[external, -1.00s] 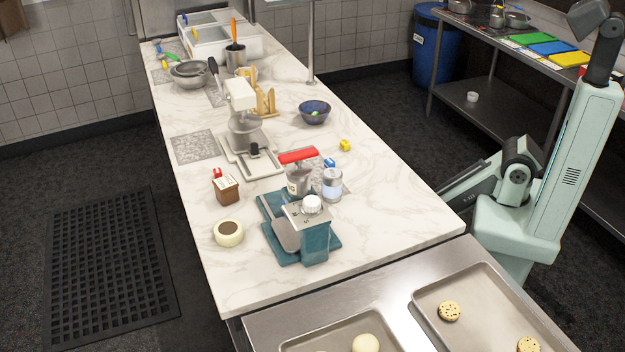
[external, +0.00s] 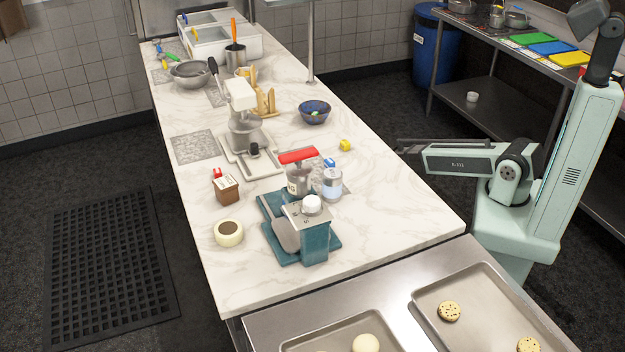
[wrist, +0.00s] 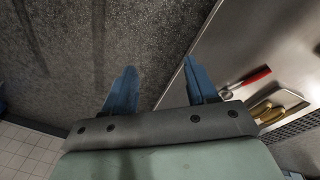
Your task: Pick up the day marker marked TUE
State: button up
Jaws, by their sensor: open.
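Small coloured blocks that may be day markers are on the marble table: a yellow block (external: 345,145) near the right edge, a blue block (external: 330,163) behind the glass jar, and a red block (external: 217,174) at the left. Their lettering is too small to read, so I cannot tell which is marked TUE. My gripper (wrist: 158,63) is open and empty in the wrist view, its two blue fingers apart above dark floor beside a metal surface. In the external view my forearm extends left towards the table's right edge; the fingers cannot be made out there.
On the marble table (external: 400,210) stand a teal scale (external: 315,243), a glass jar (external: 332,185), a brown box (external: 227,190), a cream bowl (external: 228,233), a mixer (external: 243,95) and a blue bowl (external: 314,112). The table's right front is clear.

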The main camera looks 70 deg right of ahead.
jog(key=w+d+r+t+h, duration=0.1)
jog(key=w+d+r, duration=0.2)
jog(key=d+r, duration=0.4)
jog(key=w+d+r+m+t+h, duration=0.1)
jog(key=w+d+r, duration=0.2)
jog(key=d+r, duration=0.35)
jog(key=w+d+r+t+h, duration=0.1)
jog(key=w+d+r+h, duration=0.15)
jog(key=d+r, duration=0.4)
jog(key=w+r, duration=0.4)
jog(key=r, duration=0.5)
jog(key=w+a+r+n, duration=0.2)
jog(key=a+r+n, duration=0.1)
jog(key=a+r, duration=0.65)
jog(key=w+a+r+n, duration=0.2)
jog(key=a+r+n, duration=0.2)
jog(key=a+r, duration=0.5)
jog(key=n+g+y, duration=0.4)
jog(key=n+y, duration=0.2)
jog(key=n, duration=1.9)
send_over(345, 141)
jog(key=s, duration=0.1)
notch_tip(345, 141, down, 4)
jog(key=shift+a+r, duration=0.1)
jog(key=shift+r, duration=0.05)
jog(key=shift+w+f, duration=0.2)
jog(key=shift+f, duration=1.25)
jog(key=shift+w+f, duration=0.2)
jog(key=shift+f, duration=1.2)
